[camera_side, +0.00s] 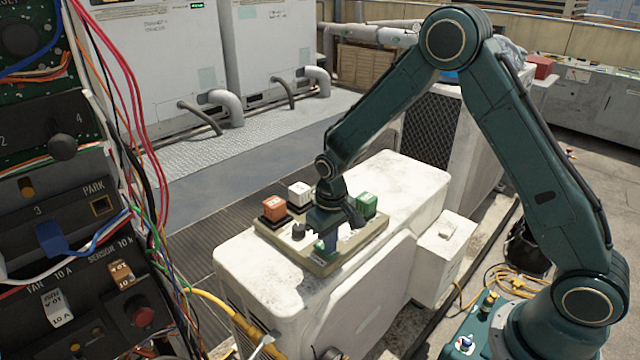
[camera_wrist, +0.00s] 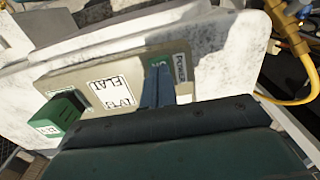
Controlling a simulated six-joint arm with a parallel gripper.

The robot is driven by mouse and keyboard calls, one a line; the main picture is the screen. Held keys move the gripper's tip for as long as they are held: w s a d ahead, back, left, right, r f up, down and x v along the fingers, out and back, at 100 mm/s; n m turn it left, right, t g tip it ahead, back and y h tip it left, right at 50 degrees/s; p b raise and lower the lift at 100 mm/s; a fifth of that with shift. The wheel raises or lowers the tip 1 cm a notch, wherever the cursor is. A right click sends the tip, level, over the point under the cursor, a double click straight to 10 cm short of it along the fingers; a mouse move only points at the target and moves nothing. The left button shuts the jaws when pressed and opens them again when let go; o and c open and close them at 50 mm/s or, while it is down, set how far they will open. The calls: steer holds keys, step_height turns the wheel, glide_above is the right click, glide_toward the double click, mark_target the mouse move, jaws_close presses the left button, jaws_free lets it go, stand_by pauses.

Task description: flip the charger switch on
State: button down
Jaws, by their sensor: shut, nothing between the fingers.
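A beige panel (camera_side: 322,266) lies on top of the white condenser unit (camera_side: 420,185). My gripper (camera_side: 331,243) is shut and empty, pointing down at the panel's front part. That green patch also shows by the fingers in the side view (camera_side: 321,246). No switch lever can be made out; it may be hidden behind the fingers. I cannot tell whether the fingers touch the panel.
An electronics rack with loose wires (camera_side: 75,200) stands at left.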

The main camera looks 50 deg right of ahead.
steer(key=shift+r, duration=3.45)
steer(key=s+d+r+t, duration=0.1)
steer(key=s+r, duration=0.5)
steer(key=r, duration=0.2)
steer(key=s+d+r+t, duration=0.1)
steer(key=s+r+t, duration=0.1)
steer(key=s+r, duration=0.45)
steer(key=s+r+t, duration=0.2)
steer(key=s+r, duration=0.3)
steer(key=s, duration=0.8)
steer(key=shift+s+d+t, duration=0.25)
steer(key=shift+s+t, duration=0.05)
steer(key=shift+s, duration=0.1)
steer(key=shift+r, duration=0.1)
